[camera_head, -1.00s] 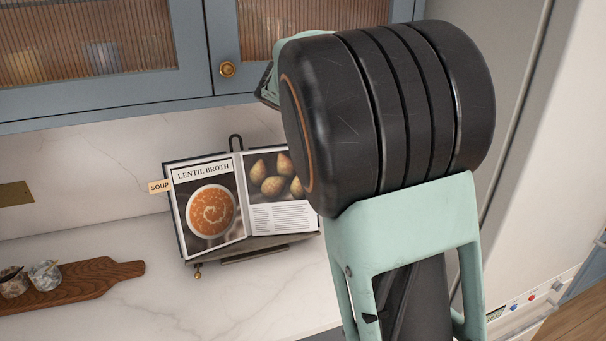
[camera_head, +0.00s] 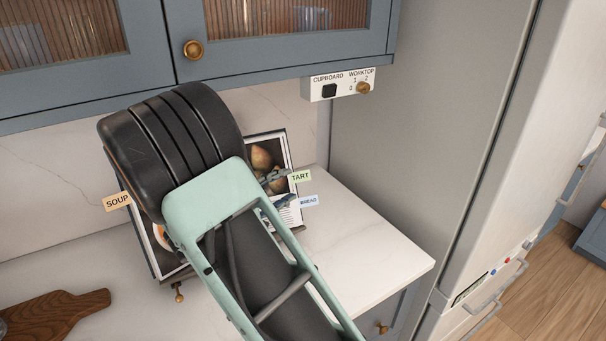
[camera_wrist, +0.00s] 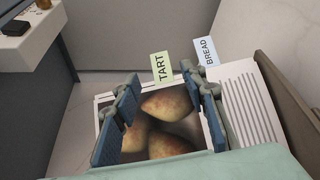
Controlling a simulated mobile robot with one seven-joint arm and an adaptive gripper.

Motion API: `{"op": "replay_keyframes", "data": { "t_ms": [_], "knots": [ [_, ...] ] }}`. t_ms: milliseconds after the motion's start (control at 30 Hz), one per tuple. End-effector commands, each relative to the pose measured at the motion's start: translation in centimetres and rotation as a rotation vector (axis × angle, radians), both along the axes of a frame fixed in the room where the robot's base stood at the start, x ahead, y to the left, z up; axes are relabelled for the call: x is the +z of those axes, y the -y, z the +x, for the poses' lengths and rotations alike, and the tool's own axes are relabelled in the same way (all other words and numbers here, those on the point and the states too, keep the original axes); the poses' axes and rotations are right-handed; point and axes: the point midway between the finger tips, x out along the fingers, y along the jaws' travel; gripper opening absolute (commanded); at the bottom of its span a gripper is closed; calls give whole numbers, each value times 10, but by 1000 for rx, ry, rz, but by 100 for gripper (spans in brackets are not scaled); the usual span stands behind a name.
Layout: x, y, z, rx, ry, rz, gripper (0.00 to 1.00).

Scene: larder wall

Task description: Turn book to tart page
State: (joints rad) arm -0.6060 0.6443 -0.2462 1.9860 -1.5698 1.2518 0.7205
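The recipe book stands open on its stand at the back of the worktop, partly hidden by my arm in the head view. Its right page (camera_head: 289,152) shows pears and text; the pear page also shows in the wrist view (camera_wrist: 165,110). A green TART tab (camera_head: 300,177) and a blue BREAD tab (camera_head: 308,201) stick out from its right edge. A SOUP tab (camera_head: 117,202) sticks out on the left. My gripper (camera_wrist: 163,108) is open and empty, its blue-padded fingers spread over the pear page. The TART tab (camera_wrist: 162,67) lies beyond and between the fingertips; the BREAD tab (camera_wrist: 207,51) is beyond the right finger.
A switch box (camera_head: 338,86) hangs under the wall cupboard (camera_head: 290,55). A tall grey panel (camera_head: 420,130) stands right of the worktop (camera_head: 370,236). The worktop right of the book is clear. A wooden board (camera_head: 62,312) lies at lower left.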

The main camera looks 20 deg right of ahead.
Motion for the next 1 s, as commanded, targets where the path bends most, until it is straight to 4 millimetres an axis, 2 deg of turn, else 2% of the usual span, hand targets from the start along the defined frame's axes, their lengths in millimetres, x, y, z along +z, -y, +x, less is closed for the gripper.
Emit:
{"op": "replay_keyframes", "data": {
  "t_ms": [300,500,867,1000],
  "knots": [
    [-6,52,31,-4,-1,0,39],
    [-10,72,44,-3,-1,1,39],
    [-11,76,48,-3,1,2,39],
    [-11,76,47,-3,1,2,26]
  ]
}}
